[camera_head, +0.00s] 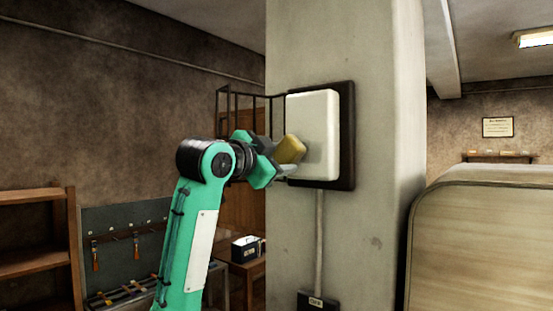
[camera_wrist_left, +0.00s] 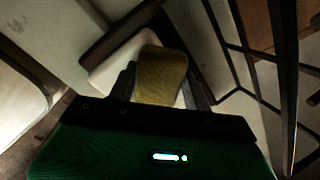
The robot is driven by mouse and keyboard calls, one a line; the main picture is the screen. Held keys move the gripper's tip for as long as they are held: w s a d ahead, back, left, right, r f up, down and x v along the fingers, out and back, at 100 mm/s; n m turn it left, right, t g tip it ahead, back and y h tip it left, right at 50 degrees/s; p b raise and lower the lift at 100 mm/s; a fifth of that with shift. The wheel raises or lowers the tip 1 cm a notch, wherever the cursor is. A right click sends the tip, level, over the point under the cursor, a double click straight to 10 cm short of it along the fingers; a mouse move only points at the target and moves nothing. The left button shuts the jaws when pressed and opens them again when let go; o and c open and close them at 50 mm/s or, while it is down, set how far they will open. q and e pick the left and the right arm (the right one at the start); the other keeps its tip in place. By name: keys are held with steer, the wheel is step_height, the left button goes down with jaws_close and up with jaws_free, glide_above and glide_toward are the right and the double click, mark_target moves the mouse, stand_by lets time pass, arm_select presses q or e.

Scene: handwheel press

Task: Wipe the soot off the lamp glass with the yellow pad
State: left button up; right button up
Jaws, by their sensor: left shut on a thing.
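The lamp glass (camera_head: 314,120) is a white rounded panel in a dark frame (camera_head: 347,135) on the pillar. A faint grey smudge shows on its lower left, near the pad. My left gripper (camera_head: 277,157) is shut on the yellow pad (camera_head: 291,150) and holds it at the lower left of the glass. The pad appears against or very close to the glass; I cannot tell if it touches. In the left wrist view, the pad (camera_wrist_left: 161,75) sits between the fingers and covers part of the white glass (camera_wrist_left: 115,62). My right gripper is not in view.
A dark metal cage (camera_head: 222,110) stands open at the left of the lamp, close to my left gripper. A conduit (camera_head: 319,235) runs down the pillar (camera_head: 375,230) to a small dark box (camera_head: 317,301). A large pale rounded panel (camera_head: 485,240) stands at the right.

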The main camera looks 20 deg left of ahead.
mark_target(292, 158)
arm_select(q)
steer(key=shift+s+d, duration=0.1)
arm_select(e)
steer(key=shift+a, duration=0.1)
arm_select(q)
steer(key=shift+s+d, duration=0.3)
steer(key=shift+d, duration=0.6)
steer(key=shift+s+d, duration=0.4)
steer(key=shift+d, duration=0.45)
steer(key=shift+s+d, duration=0.3)
steer(key=shift+d, duration=0.6)
steer(key=shift+s+d, duration=0.25)
steer(key=shift+d, duration=0.65)
steer(key=shift+r, duration=0.1)
steer(key=shift+w+a, duration=0.35)
steer(key=shift+a, duration=0.55)
steer(key=shift+w+a, duration=0.3)
steer(key=shift+a, duration=0.55)
steer(key=shift+w+a, duration=0.15)
steer(key=shift+a, duration=0.25)
steer(key=shift+w+a, duration=0.3)
steer(key=shift+a, duration=0.5)
steer(key=shift+w+a, duration=0.3)
steer(key=shift+a, duration=0.5)
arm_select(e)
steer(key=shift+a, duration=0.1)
